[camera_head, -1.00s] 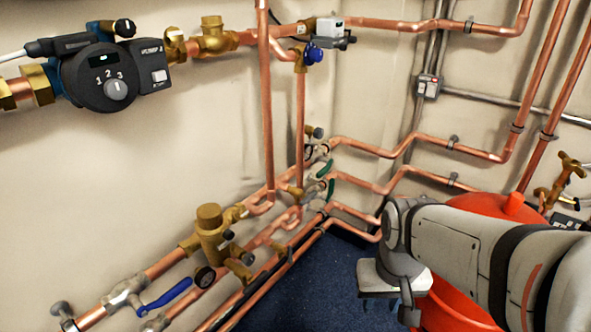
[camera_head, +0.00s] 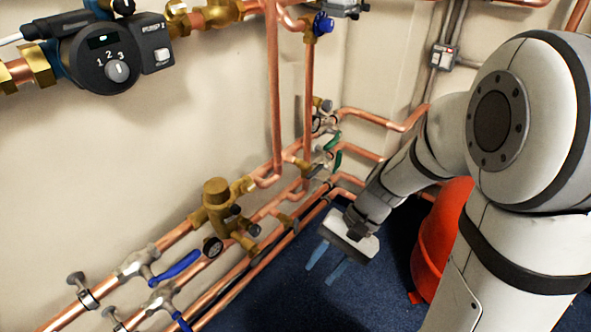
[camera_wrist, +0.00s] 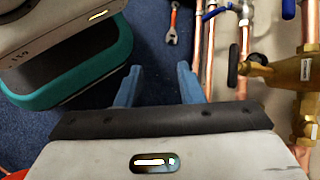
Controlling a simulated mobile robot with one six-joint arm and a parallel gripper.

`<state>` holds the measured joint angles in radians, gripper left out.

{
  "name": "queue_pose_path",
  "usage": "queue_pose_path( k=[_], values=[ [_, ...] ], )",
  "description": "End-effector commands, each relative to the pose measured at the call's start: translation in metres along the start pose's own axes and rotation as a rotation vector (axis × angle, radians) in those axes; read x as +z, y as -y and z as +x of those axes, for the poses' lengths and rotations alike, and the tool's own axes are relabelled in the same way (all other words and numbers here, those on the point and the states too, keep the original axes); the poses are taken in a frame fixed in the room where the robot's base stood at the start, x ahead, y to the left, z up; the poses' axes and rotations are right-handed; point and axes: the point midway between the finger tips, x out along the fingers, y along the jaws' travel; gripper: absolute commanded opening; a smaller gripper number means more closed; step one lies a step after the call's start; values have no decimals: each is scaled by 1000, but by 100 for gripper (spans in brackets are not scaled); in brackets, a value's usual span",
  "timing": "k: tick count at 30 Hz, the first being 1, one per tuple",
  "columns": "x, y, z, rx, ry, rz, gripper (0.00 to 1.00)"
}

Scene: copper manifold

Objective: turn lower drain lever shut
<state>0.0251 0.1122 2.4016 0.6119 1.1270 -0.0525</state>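Two blue levers show at the lower left of the head view. The upper blue lever (camera_head: 176,268) sits on a valve of the upper pipe. The lower blue lever (camera_head: 182,322) sits on the pipe below and is cut by the frame's bottom edge. Blue levers (camera_wrist: 214,13) also show at the top of the wrist view, partly cut off. I cannot tell there which is which. My gripper (camera_head: 326,265) is open and empty above the blue floor, right of the pipes and apart from both levers. Its two blue fingers (camera_wrist: 158,84) are spread in the wrist view.
Green levers (camera_head: 334,141) are further back in the corner. An orange-red wrench (camera_wrist: 173,24) lies on the floor.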

Motion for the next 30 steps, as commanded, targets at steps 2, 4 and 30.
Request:
queue_pose_path(
  k=[2, 4, 30],
  values=[
    [-6, 20, 6, -111, 107, 99, 34],
    [-15, 37, 10, -215, 187, 181, 34],
    [-232, 52, 54, -1348, 426, 1041, 34]
  ],
)
